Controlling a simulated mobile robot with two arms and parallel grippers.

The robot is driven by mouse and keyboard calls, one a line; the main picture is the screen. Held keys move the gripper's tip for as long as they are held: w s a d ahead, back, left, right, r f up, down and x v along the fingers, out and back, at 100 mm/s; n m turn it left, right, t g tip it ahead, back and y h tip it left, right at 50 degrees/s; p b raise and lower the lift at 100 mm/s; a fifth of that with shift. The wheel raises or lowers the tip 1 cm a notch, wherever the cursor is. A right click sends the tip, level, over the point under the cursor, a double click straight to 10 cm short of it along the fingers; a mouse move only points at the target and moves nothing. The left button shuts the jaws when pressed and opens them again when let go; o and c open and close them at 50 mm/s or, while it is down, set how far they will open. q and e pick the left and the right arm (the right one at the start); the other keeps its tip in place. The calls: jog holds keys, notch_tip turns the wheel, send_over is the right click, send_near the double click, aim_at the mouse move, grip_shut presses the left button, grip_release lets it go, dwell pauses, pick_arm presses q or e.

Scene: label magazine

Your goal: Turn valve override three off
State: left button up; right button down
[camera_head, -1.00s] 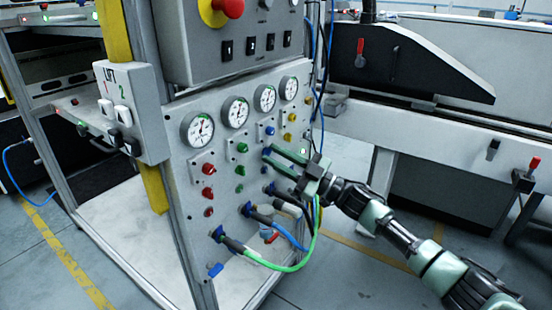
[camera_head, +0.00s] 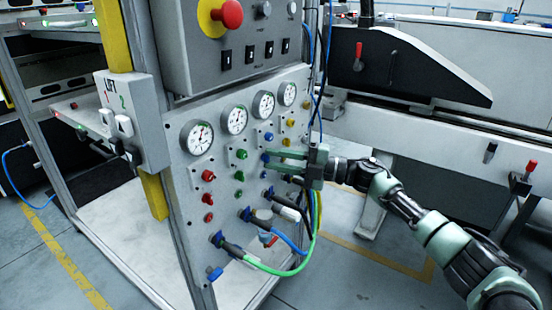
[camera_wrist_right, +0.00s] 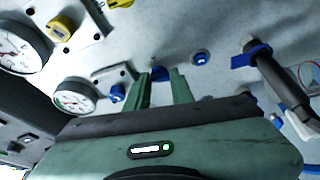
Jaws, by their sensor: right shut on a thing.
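The third column of the grey valve panel carries blue fittings. A blue switch on a small plate (camera_head: 268,136) is at the top, and a blue knob (camera_wrist_right: 160,73) is below it. My right gripper (camera_head: 268,157) reaches in from the right, its green fingers around this lower knob and shut on it. In the wrist view the two fingertips (camera_wrist_right: 161,76) sit on either side of the knob, partly hiding it. The knob's marking and exact angle cannot be read. My left gripper is not in view.
Red (camera_head: 208,175), green (camera_head: 242,153) and yellow (camera_head: 291,122) fittings flank the blue column. Gauges (camera_head: 235,115) run above. Hoses, including a green one (camera_head: 280,271), hang below near my wrist. A red emergency button (camera_head: 229,14) is on the box above.

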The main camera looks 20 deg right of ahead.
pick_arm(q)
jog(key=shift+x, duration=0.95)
pick_arm(e)
jog(key=shift+n+h, duration=0.4)
jog(key=shift+n, duration=0.6)
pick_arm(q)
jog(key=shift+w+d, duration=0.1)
pick_arm(e)
jog(key=c, duration=1.2)
grip_release()
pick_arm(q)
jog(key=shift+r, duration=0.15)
